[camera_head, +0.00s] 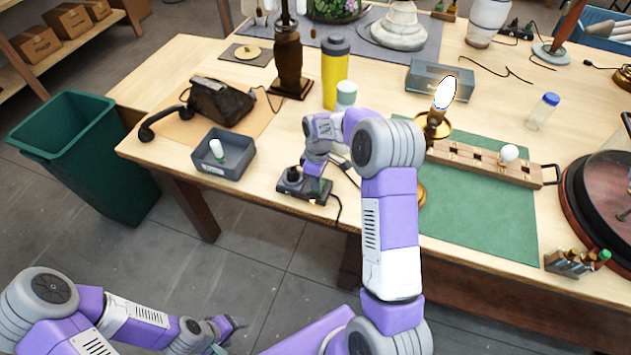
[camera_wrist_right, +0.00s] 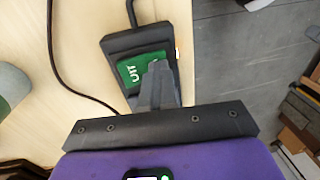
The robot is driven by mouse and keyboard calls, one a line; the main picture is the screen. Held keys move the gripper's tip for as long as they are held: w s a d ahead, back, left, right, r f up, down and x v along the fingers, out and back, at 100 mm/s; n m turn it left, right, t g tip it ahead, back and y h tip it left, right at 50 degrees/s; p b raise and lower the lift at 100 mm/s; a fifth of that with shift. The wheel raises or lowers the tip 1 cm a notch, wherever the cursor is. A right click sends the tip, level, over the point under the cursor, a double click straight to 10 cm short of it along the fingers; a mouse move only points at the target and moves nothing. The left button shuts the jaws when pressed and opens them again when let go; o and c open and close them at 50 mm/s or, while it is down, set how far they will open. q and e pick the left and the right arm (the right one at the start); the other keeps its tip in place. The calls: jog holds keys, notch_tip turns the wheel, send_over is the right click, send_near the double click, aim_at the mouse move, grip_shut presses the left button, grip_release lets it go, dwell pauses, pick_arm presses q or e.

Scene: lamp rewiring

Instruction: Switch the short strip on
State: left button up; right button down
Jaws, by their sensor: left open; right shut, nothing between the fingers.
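The short strip (camera_head: 300,190) is a dark block near the table's front edge, with a dark plug (camera_head: 293,174) standing on its left end. It also shows in the right wrist view (camera_wrist_right: 120,44), with a green lettered patch (camera_wrist_right: 128,72) on its top. My right gripper (camera_head: 317,176) is shut and empty, its fingertips over the strip's right end. In the right wrist view the fingers (camera_wrist_right: 158,72) overlap the green patch and hide part of it; I cannot tell whether they press on it. My left gripper (camera_head: 228,335) is open, low at the front, away from the table.
A brass lamp with a bright white bulb (camera_head: 443,92) stands on the green mat (camera_head: 490,215), partly behind my right arm. A grey tray (camera_head: 225,160) with a small bulb lies left of the strip. A yellow bottle (camera_head: 334,75) stands behind. A cord runs off the strip.

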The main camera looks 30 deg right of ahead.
jog(key=shift+w+d+r, duration=0.15)
jog(key=shift+w+d, duration=0.3)
jog(key=shift+d, duration=0.1)
jog(key=shift+r, duration=0.1)
jog(key=shift+r+p, duration=0.2)
jog(key=shift+p, duration=0.2)
jog(key=r+p, duration=0.1)
jog(key=r, duration=0.1)
jog(key=r+p, duration=0.2)
jog(key=shift+s+a, duration=0.2)
notch_tip(320, 180, up, 9)
jog(key=a, duration=0.1)
jog(key=shift+s+r, duration=0.2)
jog(key=shift+s, duration=0.2)
jog(key=shift+f, duration=0.1)
